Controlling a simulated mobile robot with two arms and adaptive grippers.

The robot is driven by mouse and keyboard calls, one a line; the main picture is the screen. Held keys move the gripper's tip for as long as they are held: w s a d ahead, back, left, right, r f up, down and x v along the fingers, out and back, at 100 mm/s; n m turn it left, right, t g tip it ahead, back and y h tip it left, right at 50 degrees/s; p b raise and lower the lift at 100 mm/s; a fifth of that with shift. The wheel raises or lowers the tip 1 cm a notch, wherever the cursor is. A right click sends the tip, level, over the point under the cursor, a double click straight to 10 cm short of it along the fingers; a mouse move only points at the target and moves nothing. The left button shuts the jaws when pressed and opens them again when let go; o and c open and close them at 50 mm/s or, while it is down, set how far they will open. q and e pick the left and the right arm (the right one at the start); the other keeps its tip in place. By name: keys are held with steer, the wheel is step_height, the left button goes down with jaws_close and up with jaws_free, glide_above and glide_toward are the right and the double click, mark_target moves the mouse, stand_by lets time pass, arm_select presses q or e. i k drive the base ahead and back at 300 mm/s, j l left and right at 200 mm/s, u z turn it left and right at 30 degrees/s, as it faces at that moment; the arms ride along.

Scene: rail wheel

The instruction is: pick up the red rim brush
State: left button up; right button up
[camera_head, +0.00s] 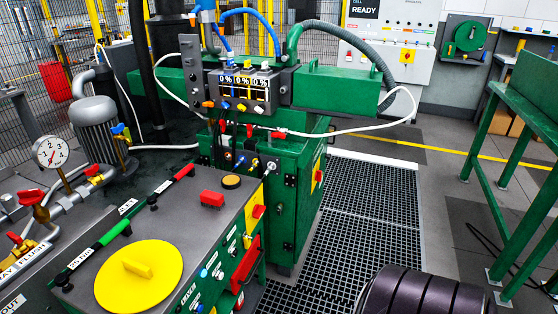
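Two red objects lie on the grey top of the green machine bench (222,181), and I cannot tell for certain which is the red rim brush. One is a slim red-handled bar (184,171) with dark ends, lying slanted near the back left edge of the top. The other is a small red block (212,198) nearer the middle. No bristles can be made out on either. Nothing holds them. Neither of my grippers is in view.
A yellow disc (138,276) with a raised grip and a green-handled bar (115,232) lie on the same top. A pressure gauge (51,152) and motor (98,130) stand left. A dark ribbed shape (424,292) fills the bottom right. Floor grating (372,200) is clear.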

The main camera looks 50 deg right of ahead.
mark_target(208, 199)
steer(key=z, duration=1.2)
steer(key=l+u, duration=0.1)
steer(key=u, duration=0.35)
steer(key=i, duration=0.05)
